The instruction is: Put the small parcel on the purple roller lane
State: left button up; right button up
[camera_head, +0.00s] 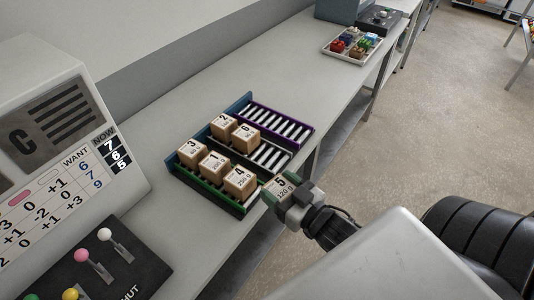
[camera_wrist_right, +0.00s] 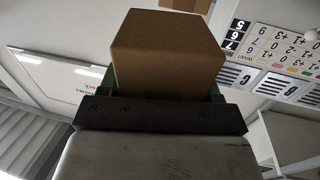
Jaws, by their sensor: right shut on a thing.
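My right gripper (camera_head: 297,208) is shut on a small cardboard parcel (camera_head: 279,187) marked 5, at the near edge of the bench beside the green lane's end. The parcel also fills the middle of the right wrist view (camera_wrist_right: 170,52), between the fingers. The purple roller lane (camera_head: 276,121) is the farthest lane of the rack and is empty. A white lane (camera_head: 268,156) in the middle holds parcels 2 (camera_head: 223,126) and 6 (camera_head: 245,138). The green lane (camera_head: 208,191) holds parcels 3 (camera_head: 192,152), 1 (camera_head: 213,164) and 4 (camera_head: 239,181). My left gripper is not in view.
A console (camera_head: 62,120) with a number table stands at the left, with a lever panel (camera_head: 95,262) in front. A tray of coloured items (camera_head: 352,46) lies at the far end. Bare bench top lies between the rack and that tray.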

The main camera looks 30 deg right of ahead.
jog(key=w+d+r+n+y, duration=0.1)
jog(key=w+d+r+y, duration=0.1)
jog(key=d, duration=0.4)
jog(key=w+d+r+n+g+y, duration=0.1)
jog(key=w+d+r+y, duration=0.1)
jog(key=d, duration=0.5)
notch_tip(320, 180, up, 3)
jog(key=shift+w+f, duration=0.2)
jog(key=shift+w, duration=0.5)
jog(key=shift+d, duration=0.1)
jog(key=w+a+f, duration=0.2)
jog(key=w, duration=0.1)
jog(key=w+a+f, duration=0.1)
jog(key=w+f, duration=0.1)
jog(key=w, duration=0.2)
jog(key=w+a+f, duration=0.2)
jog(key=w+f, duration=0.1)
jog(key=shift+w+a, duration=0.15)
jog(key=shift+a, duration=0.15)
notch_tip(320, 180, down, 2)
jog(key=shift+f, duration=0.1)
jog(key=shift+f+p, duration=0.35)
jog(key=shift+p, duration=0.2)
jog(key=shift+f, duration=0.4)
